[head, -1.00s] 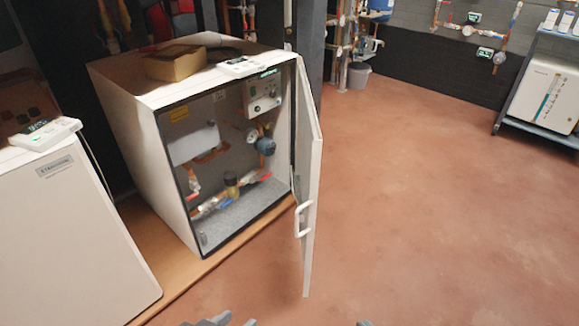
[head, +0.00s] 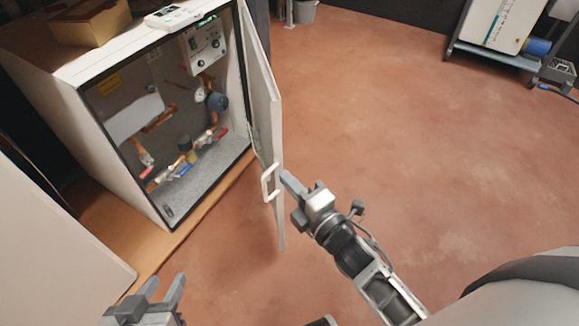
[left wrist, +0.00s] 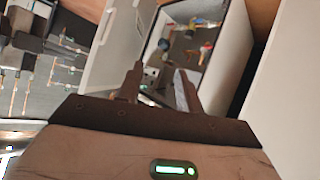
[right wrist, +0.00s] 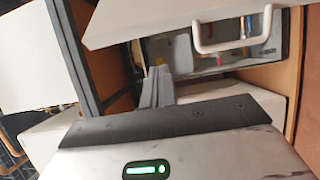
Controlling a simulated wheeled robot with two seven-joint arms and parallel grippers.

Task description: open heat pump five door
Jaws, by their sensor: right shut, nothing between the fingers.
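The white heat pump cabinet (head: 65,75) stands with its door (head: 262,100) swung wide open, showing pipes, valves and gauges inside. The door's white bar handle (head: 268,182) is on its outer face near the free edge. It also shows in the right wrist view (right wrist: 232,47). My right gripper (head: 287,179) is shut and empty, just right of the handle in the head view; I cannot tell whether it touches the door. Its closed fingers show in the right wrist view (right wrist: 157,87). My left gripper (head: 166,285) is open and empty, low in front of the cabinet; its spread fingers show in the left wrist view (left wrist: 158,85).
A second white unit (head: 55,235) stands close on the left. A cardboard box (head: 88,20) and a small white device (head: 172,16) sit on top of the cabinet. A wooden plinth (head: 200,205) runs below.

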